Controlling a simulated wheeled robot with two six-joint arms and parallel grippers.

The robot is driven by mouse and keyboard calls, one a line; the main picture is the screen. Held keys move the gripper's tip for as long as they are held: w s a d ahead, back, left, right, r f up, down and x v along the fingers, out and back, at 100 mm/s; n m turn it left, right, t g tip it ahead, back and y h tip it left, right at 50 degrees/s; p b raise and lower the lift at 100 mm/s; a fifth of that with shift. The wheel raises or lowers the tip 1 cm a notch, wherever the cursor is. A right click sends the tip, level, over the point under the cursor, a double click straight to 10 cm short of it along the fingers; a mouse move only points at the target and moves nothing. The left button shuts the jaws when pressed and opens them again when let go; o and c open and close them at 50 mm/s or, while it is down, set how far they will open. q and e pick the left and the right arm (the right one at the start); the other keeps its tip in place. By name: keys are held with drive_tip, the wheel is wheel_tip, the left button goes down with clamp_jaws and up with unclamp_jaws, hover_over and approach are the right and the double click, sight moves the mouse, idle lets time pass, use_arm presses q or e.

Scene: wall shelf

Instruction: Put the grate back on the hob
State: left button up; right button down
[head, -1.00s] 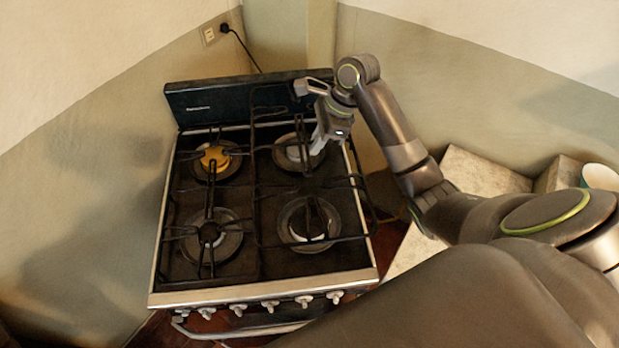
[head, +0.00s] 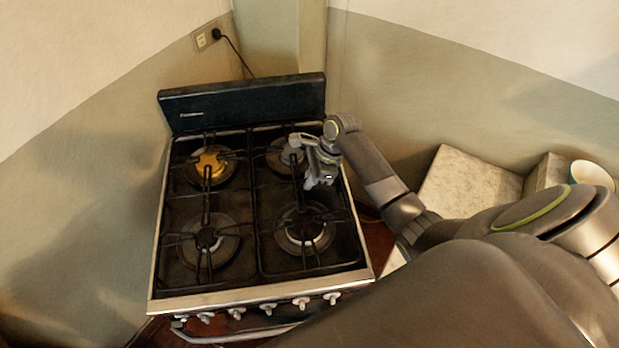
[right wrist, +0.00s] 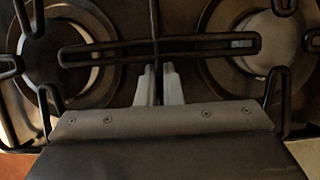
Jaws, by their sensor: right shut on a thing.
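The black wire grate (head: 305,210) lies over the right-hand burners of the hob (head: 180,270), lined up with that half. It also shows in the right wrist view (right wrist: 205,46). I cannot tell whether all its feet touch the hob. My right gripper (head: 312,184) is over the right half and shut on the grate's middle bar. In the right wrist view its fingers (right wrist: 160,88) are close together at the bar. My arm and gripper hide part of the grate's right side. My left gripper is out of view.
A second grate (head: 207,185) sits over the left burners. The dark backguard (head: 245,104) stands behind the hob and knobs (head: 268,307) line its front. A pale block (head: 470,185) and a cup (head: 590,174) are at the right.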

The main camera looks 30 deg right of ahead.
drive_tip(key=shift+r, duration=0.1)
drive_tip(key=c, duration=1.6)
unclamp_jaws()
drive_tip(key=b+v, duration=0.1)
drive_tip(key=v, duration=0.9)
drive_tip(key=shift+s+d+r, duration=0.1)
drive_tip(key=shift+d+r, duration=0.1)
drive_tip(key=shift+r, duration=0.1)
drive_tip(key=shift+s+d+r, duration=0.1)
drive_tip(key=shift+d+r, duration=0.05)
drive_tip(key=shift+r, duration=0.45)
drive_tip(key=shift+f, duration=0.1)
